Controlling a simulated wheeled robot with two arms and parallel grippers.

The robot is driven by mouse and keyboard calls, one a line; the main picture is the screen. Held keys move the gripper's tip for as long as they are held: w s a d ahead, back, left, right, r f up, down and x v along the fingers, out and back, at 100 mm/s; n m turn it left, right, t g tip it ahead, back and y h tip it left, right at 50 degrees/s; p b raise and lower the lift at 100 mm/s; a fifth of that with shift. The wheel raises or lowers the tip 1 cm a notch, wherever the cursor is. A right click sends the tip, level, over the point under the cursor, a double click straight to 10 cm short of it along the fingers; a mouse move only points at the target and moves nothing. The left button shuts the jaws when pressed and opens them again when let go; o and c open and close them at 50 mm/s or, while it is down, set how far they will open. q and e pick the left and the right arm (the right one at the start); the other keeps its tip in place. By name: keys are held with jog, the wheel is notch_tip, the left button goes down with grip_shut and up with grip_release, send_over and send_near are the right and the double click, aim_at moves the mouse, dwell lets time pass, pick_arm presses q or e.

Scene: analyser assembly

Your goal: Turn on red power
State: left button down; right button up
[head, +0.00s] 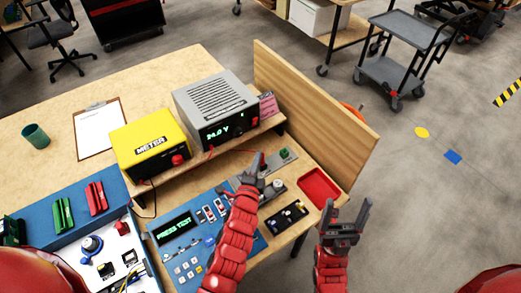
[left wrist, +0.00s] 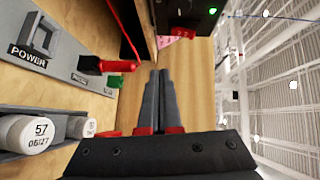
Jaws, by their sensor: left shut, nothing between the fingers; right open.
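My left gripper (head: 259,160) is shut and empty over the blue panel's far right end, near the wooden shelf. In the left wrist view its closed fingers (left wrist: 158,85) point past a plate labelled POWER (left wrist: 28,55) with a grey bracket-like part. A red cylindrical part (left wrist: 118,66) sticks out beside that plate, left of the fingers and apart from them in the picture. The grey power unit (head: 215,105) on the shelf reads about 24.0 V and has a red part (head: 254,121) at its right front. My right gripper (head: 347,215) is open and empty, right of the bench.
A yellow meter (head: 150,145) stands beside the grey unit. The blue panel (head: 165,250) has a screen reading PRESS TEST. A green button (head: 284,153), a black tray (head: 287,217) and a red tray (head: 320,187) lie to the right. A wooden board (head: 320,115) edges the bench.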

pick_arm(q)
jog(key=s, duration=0.2)
jog(key=shift+s+a+f+b, duration=0.2)
jog(key=shift+s+b, duration=0.1)
jog(key=shift+s, duration=0.05)
jog(key=shift+d, duration=0.1)
